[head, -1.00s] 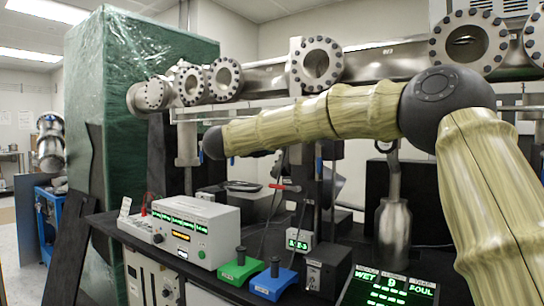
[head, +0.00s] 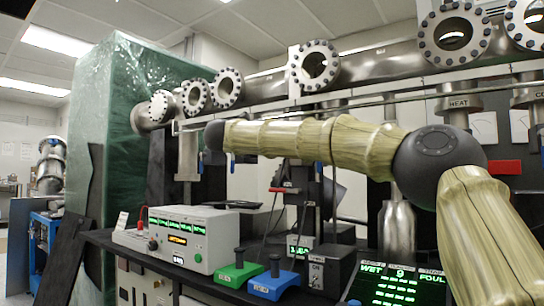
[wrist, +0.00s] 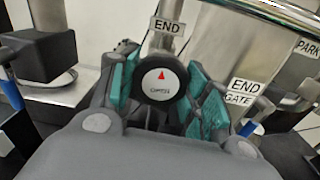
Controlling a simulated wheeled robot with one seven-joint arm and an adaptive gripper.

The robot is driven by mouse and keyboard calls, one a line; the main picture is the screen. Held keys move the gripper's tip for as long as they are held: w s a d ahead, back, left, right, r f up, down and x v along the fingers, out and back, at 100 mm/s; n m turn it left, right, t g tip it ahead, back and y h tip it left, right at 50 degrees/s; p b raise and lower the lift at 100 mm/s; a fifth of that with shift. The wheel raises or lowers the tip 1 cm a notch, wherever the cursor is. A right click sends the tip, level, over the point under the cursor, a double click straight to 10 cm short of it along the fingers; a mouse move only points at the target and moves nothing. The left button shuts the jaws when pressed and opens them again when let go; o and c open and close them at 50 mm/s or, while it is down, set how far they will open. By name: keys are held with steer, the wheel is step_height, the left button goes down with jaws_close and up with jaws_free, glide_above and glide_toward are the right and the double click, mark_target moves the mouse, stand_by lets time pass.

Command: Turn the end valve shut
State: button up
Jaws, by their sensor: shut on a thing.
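The end valve (wrist: 161,83) shows in the wrist view as a round black knob with a white face, a red arrow pointing up and small blurred lettering. An END label (wrist: 167,26) is just above it. My gripper (wrist: 164,92) is shut on the knob, with teal pads at its left and right sides. In the head view my arm reaches left along the steel pipe, and its dark end hides the knob and my fingers.
An END GATE label (wrist: 243,91) and a PARK label (wrist: 307,47) are right of the knob. The steel beam pipe (head: 388,63) with bolted flanges runs above my arm. A grey instrument box (head: 212,222) and green and blue blocks stand on the black bench below.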

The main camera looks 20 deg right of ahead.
steer(key=shift+a+f+m+b, duration=0.1)
steer(key=shift+f+m+b, duration=0.15)
steer(key=shift+m+b, duration=0.35)
steer(key=shift+r, duration=0.1)
steer(key=o, duration=1)
steer(key=shift+r, duration=0.1)
steer(key=shift+v, duration=5.95)
